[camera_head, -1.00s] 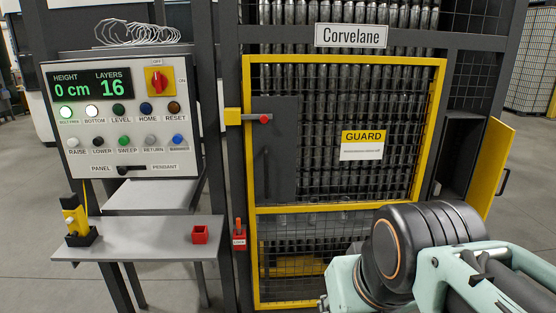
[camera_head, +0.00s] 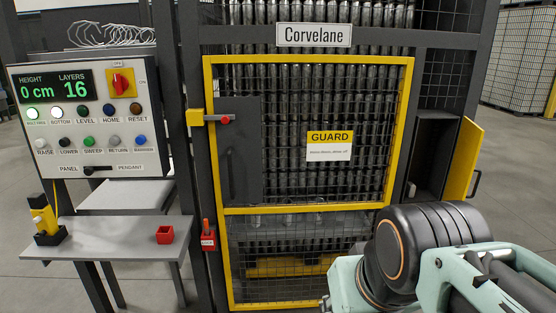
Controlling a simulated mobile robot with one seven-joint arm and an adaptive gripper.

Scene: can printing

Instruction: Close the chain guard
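A small yellow door (camera_head: 464,158) with a dark handle (camera_head: 477,184) stands swung open at the right of the machine. It sits beside a narrow dark recess (camera_head: 433,158) in the frame; I take this to be the chain guard, though no label on it shows. The large yellow-framed mesh door (camera_head: 310,208) with the GUARD sign (camera_head: 330,145) stands shut, with a yellow latch and red knob (camera_head: 225,119) at its left edge. My arm reaches in at the lower right, below the yellow door. My gripper is outside the picture.
A control panel (camera_head: 88,122) reads 0 cm and 16 layers. Below it a grey shelf (camera_head: 110,238) carries a yellow pendant (camera_head: 45,222) and a red box (camera_head: 165,234). A red lock (camera_head: 208,238) hangs on the post. The floor right of the yellow door is clear.

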